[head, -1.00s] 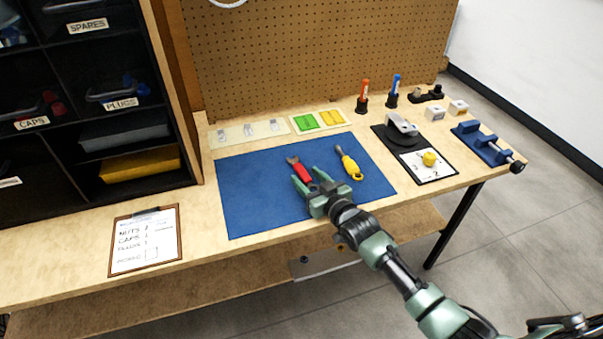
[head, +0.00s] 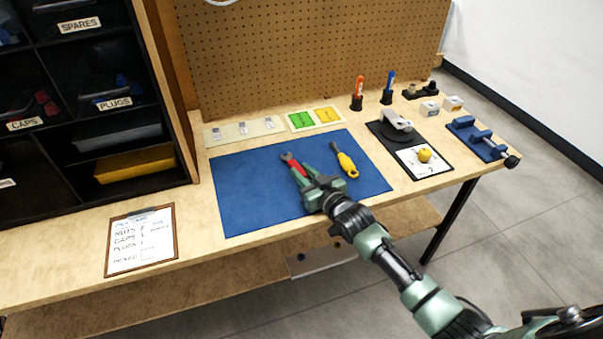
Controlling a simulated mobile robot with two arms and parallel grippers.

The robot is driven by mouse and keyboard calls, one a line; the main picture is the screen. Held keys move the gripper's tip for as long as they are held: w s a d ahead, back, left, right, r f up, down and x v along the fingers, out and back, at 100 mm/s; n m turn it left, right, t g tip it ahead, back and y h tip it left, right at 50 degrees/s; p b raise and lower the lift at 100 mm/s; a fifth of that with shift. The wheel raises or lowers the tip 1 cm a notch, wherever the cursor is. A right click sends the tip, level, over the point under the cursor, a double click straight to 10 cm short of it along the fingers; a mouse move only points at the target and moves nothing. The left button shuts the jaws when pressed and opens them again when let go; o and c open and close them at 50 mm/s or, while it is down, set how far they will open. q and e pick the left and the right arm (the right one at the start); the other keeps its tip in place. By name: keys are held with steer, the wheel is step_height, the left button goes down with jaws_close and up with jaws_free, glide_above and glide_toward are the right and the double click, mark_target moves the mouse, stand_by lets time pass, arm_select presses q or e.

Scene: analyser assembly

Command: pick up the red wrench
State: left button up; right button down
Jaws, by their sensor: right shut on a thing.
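The red wrench (head: 292,161) is over the blue mat (head: 245,200), with its dark open jaw end pointing to the upper left. My right gripper (head: 302,174) comes in from the lower right and is shut on the red handle. The fingers hide much of the handle. I cannot tell whether the wrench touches the mat or is slightly above it. My left gripper is not in view.
A yellow screwdriver (head: 346,164) lies on the mat just right of the gripper. A clipboard (head: 141,240) lies at the left front. Green and yellow cards (head: 314,117), marker pens and a blue vise (head: 481,139) are farther back and right.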

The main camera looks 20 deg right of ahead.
mark_target(303, 173)
step_height(303, 173, up, 19)
steer(key=p, duration=0.1)
steer(key=s+a+f+p, duration=0.1)
steer(key=s+a+f, duration=0.25)
steer(key=s, duration=0.55)
steer(key=s+d+r+m+h, duration=0.1)
steer(key=s+d+m+h, duration=0.1)
steer(key=s, duration=1)
steer(key=shift+s+d+r+m+t+h+p, duration=0.25)
steer(key=shift+h+p, duration=0.2)
steer(key=shift+h, duration=0.35)
